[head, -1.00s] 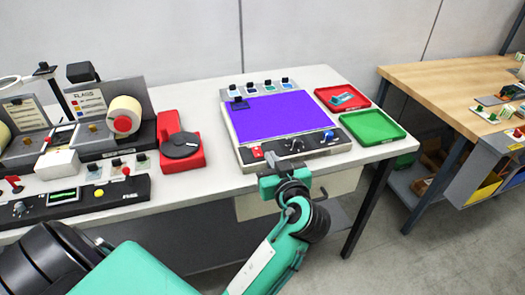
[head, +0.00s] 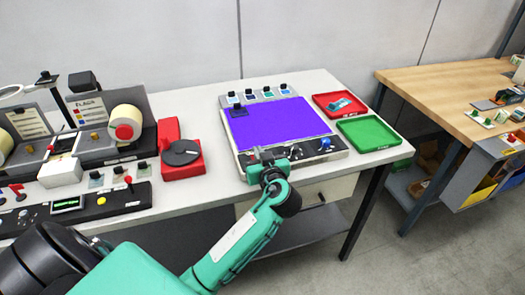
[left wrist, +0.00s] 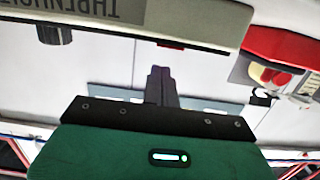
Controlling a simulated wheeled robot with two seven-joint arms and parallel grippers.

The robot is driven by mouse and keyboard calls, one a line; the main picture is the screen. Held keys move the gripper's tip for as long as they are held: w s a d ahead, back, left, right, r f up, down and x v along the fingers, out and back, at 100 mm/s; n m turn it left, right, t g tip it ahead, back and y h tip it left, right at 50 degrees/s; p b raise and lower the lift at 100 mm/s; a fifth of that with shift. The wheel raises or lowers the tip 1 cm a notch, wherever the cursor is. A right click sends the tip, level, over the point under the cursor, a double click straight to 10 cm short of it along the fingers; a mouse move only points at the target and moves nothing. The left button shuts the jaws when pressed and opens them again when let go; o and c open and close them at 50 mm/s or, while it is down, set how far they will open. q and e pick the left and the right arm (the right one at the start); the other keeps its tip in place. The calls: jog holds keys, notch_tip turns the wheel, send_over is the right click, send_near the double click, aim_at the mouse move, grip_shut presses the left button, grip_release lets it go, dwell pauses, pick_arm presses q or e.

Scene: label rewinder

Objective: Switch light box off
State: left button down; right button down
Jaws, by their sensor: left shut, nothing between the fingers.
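The light box (head: 243,145) stands on the white table, its top panel (head: 275,122) glowing violet, so it is lit. Its front strip carries a blue knob (head: 325,143) and small controls. My right gripper is out of view.
A red device with a dark disc (head: 181,153) stands left of the light box. A red tray (head: 326,111) and a green tray (head: 372,132) lie to its right. Small knobbed blocks (head: 266,92) line its back. A wooden bench (head: 435,80) stands at the right.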

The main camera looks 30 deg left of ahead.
pick_arm(q)
jog(key=shift+f, duration=0.7)
jog(key=shift+w+a+f, duration=0.1)
jog(key=shift+f, duration=0.15)
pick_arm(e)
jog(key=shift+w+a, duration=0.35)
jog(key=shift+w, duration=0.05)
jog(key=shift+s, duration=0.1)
